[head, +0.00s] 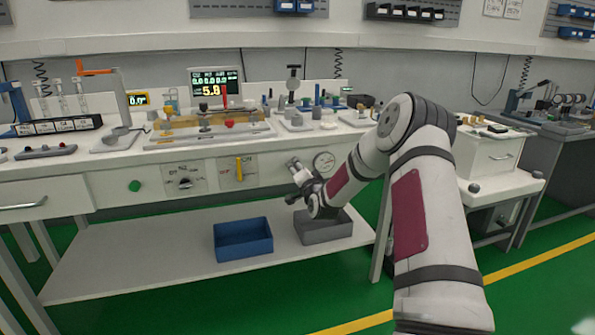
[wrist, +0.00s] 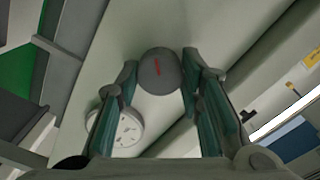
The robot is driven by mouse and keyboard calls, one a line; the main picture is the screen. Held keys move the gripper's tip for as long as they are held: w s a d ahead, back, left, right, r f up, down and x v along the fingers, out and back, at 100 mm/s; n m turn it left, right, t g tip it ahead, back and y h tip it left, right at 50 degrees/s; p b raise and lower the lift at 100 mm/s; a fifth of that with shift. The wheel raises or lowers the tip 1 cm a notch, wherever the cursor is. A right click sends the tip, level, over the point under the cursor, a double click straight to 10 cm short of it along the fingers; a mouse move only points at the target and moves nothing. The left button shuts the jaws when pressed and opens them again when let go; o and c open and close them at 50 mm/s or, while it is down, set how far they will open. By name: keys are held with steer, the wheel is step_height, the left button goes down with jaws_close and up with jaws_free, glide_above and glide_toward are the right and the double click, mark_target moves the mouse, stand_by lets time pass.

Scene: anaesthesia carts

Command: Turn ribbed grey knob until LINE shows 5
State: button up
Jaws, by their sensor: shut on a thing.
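The grey knob (wrist: 158,72) is round, with a red mark on its face, and sits on the cart's pale front panel. In the wrist view my gripper (wrist: 160,80) has one green-padded finger on each side of it, shut on it. In the head view my gripper (head: 297,175) is at the front panel, left of the round gauge, and mostly hides the knob. The display (head: 212,84) on the cart top shows a large 5.8 in yellow under rows of smaller green figures.
The white gauge (head: 324,161) is close beside my gripper; it also shows in the wrist view (wrist: 125,130). A yellow-handled valve (head: 239,169) and a black-and-silver dial (head: 185,182) are to the left. A blue bin (head: 243,240) and a grey bin (head: 325,231) stand on the shelf below.

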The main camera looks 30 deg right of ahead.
steer(key=shift+n+b, duration=0.3)
steer(key=shift+b, duration=0.05)
steer(key=n+b, duration=0.2)
steer(key=shift+f+n, duration=0.1)
steer(key=shift+n, duration=0.3)
steer(key=n+b, duration=0.4)
steer(key=shift+n+b, duration=0.35)
steer(key=shift+n, duration=0.05)
steer(key=o, duration=1.2)
steer(key=shift+c, duration=0.2)
